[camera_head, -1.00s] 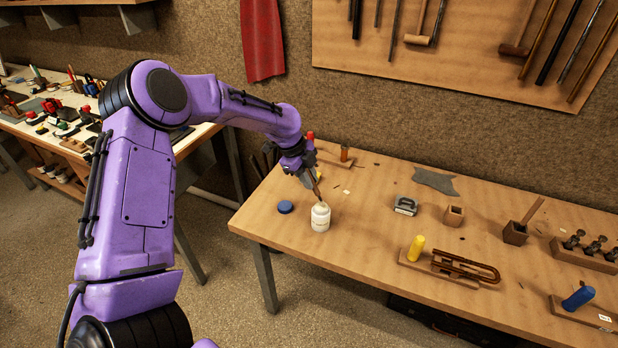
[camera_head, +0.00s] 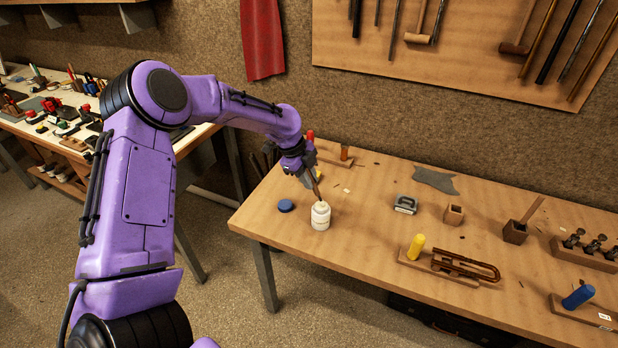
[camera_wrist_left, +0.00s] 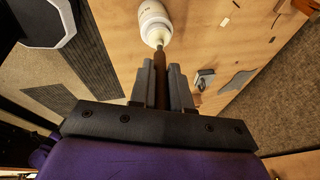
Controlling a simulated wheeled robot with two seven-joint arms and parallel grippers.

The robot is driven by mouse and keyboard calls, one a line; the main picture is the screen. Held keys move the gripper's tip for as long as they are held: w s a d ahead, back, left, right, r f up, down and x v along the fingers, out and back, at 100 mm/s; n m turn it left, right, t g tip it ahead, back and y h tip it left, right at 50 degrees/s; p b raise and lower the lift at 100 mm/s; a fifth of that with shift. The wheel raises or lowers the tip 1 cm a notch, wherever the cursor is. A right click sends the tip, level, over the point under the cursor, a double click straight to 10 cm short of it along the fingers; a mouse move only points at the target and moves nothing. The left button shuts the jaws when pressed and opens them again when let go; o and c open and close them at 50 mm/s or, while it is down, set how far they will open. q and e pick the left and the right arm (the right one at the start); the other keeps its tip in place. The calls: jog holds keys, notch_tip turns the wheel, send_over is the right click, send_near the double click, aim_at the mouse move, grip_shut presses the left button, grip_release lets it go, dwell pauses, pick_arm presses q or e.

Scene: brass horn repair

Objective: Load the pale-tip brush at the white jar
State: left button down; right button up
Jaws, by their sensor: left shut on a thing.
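The white jar (camera_head: 320,216) stands upright near the left end of the workbench. It also shows in the left wrist view (camera_wrist_left: 152,17), beyond my fingertips. My left gripper (camera_head: 312,178) is above the jar, shut on the brush (camera_wrist_left: 160,78), a brown-handled stick pointing down at the jar. The brush's tip is at the jar's mouth; I cannot tell how deep it reaches, and the tip's colour is not clear. In the left wrist view the gripper (camera_wrist_left: 160,85) has its two grey fingers on either side of the handle. My right gripper is not in view.
A blue lid (camera_head: 285,206) lies left of the jar. A stand with red and orange handles (camera_head: 333,157) is behind it. A grey metal block (camera_head: 405,204), a small wooden block (camera_head: 453,215) and a brass slide with a yellow cylinder (camera_head: 417,247) lie to the right. Bare wood surrounds the jar.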

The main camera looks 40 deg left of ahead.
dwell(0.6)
pick_arm(q)
notch_tip(320, 180, up, 5)
jog(key=p, duration=0.4)
jog(key=shift+f, duration=0.15)
jog(key=shift+r+p, duration=0.65)
jog(key=shift+r, duration=0.5)
